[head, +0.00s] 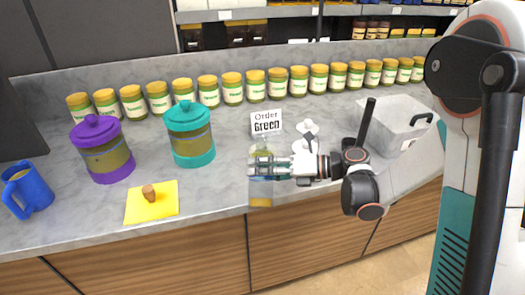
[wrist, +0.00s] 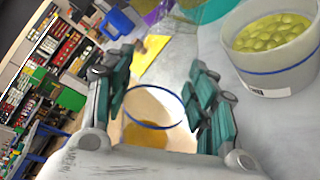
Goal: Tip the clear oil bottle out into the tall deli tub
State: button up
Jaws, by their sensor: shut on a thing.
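My gripper (wrist: 160,110) is shut on a clear vessel with a blue band, which I take to be the oil bottle (wrist: 150,133). Amber oil shows low in it in the wrist view. In the head view, my gripper (head: 268,167) is at the counter's front edge, and the bottle's amber lower part (head: 260,202) shows below the fingers. A pale tub (wrist: 272,80) with a blue stripe and yellow-green pieces stands beside the gripper in the wrist view. It may be the deli tub. In the head view, the gripper partly hides it.
A purple lidded canister (head: 103,150), a teal lidded canister (head: 190,135) and a blue mug (head: 27,190) stand left. A brown stopper (head: 149,192) is on a yellow cloth (head: 165,205). Several jars line the back. An "Order Green" sign (head: 266,123) stands behind. A grey box (head: 395,122) is right.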

jog(key=shift+s+f+m+g, duration=0.2)
jog(key=shift+f+m+g, duration=0.15)
jog(key=shift+m, duration=0.25)
dwell(0.3)
jog(key=shift+s+f+m+g+p, duration=0.15)
jog(key=shift+f+m+g+p, duration=0.2)
jog(key=shift+m, duration=0.35)
dwell(0.5)
jog(key=shift+w+r+m+p, duration=0.4)
jog(key=shift+w+r+m, duration=0.1)
jog(key=shift+r+m, duration=0.25)
dwell(0.3)
jog(key=shift+w+r+m+g+p, duration=0.15)
jog(key=shift+r+m+g+p, duration=0.3)
jog(key=shift+r+m+g, duration=0.5)
dwell(1.1)
